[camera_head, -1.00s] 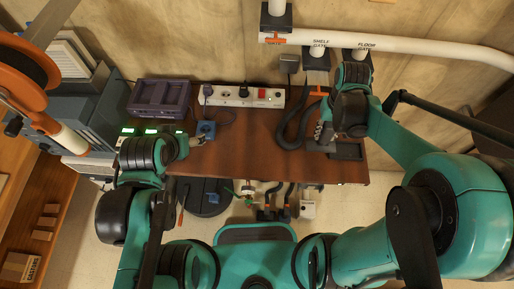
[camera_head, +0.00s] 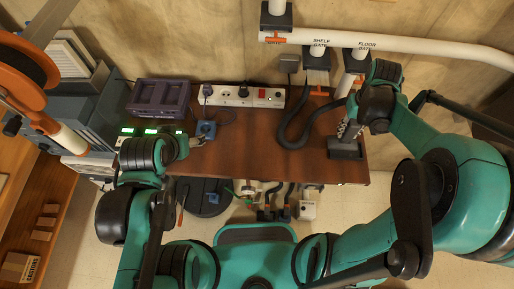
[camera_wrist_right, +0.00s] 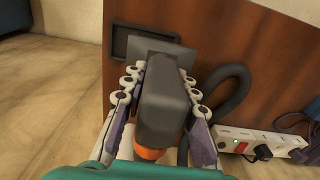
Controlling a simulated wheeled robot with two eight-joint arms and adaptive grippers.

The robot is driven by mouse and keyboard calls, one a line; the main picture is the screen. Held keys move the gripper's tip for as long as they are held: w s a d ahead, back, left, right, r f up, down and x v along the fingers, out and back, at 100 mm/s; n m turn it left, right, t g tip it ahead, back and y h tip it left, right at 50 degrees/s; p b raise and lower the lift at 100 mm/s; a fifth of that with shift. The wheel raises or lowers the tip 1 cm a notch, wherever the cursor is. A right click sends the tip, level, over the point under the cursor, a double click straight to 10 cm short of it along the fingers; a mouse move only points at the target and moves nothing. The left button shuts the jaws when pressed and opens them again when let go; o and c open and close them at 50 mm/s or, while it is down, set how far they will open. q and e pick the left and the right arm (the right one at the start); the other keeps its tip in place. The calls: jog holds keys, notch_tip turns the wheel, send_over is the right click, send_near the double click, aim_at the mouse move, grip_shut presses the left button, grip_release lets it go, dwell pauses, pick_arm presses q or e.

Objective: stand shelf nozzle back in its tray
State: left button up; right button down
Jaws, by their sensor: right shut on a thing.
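The shelf nozzle (camera_wrist_right: 165,105) is a dark grey piece with a wide flat foot and an orange part at its near end. My right gripper (camera_wrist_right: 160,85) is shut on it, with a finger on each side. In the head view my right gripper (camera_head: 348,128) is at the table's right end, with the nozzle's foot (camera_head: 346,147) over the tray area. The dark, shallow tray (camera_wrist_right: 121,48) shows beyond the foot in the wrist view, partly covered by it. I cannot tell whether they touch. My left gripper (camera_head: 188,146) is at the table's left side; its fingers are unclear.
A dark hose (camera_head: 292,141) loops on the brown table (camera_head: 245,158) beside the nozzle. A white power strip (camera_head: 238,96) and purple crate (camera_head: 158,97) stand at the back. White pipes with gates (camera_head: 317,57) run along the wall. The table's middle is clear.

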jog(key=shift+d, duration=1.75)
jog(key=shift+f+b, duration=1.3)
jog(key=shift+f, duration=0.2)
jog(key=shift+f+b, duration=1.15)
jog(key=shift+f, duration=0.25)
dwell(1.5)
jog(key=c, duration=1.1)
grip_release()
jog(key=shift+o, duration=0.3)
jog(key=o, duration=0.4)
